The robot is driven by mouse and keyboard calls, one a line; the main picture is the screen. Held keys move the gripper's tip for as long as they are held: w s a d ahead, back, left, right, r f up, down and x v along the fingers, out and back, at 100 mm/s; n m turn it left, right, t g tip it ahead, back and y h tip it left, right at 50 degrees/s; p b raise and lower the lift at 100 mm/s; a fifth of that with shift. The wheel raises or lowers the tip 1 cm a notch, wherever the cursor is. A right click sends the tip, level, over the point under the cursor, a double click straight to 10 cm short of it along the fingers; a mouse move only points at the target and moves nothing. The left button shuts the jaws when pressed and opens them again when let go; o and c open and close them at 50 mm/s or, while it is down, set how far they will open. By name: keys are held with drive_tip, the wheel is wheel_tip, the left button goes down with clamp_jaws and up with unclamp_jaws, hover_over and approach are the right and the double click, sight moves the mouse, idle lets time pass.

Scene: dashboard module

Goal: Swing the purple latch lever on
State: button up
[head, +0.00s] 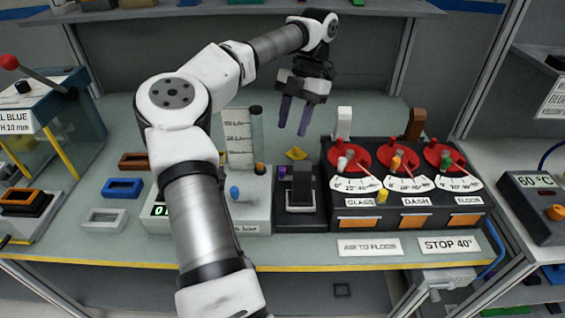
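A small purple piece (282,172) shows at the left of a dark module (301,215), beside an upright black block (302,183). It is too small to tell whether this is the latch lever or which way it is set. My gripper (294,132) hangs above and behind the module, its two dark purplish fingers pointing down. The fingers are apart, with nothing visible between them. The gripper is clear of the purple piece.
A dashboard panel (408,213) with red dials stands right of the module. A yellow piece (296,153) lies behind the module. Coloured trays (122,188) lie further left.

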sight(282, 168)
drive_tip(key=p+x, duration=0.3)
drive_tip(key=x, duration=0.8)
drive_tip(key=shift+d+f, duration=0.1)
drive_tip(key=shift+f, duration=0.1)
drive_tip(key=shift+c, duration=0.5)
clamp_jaws()
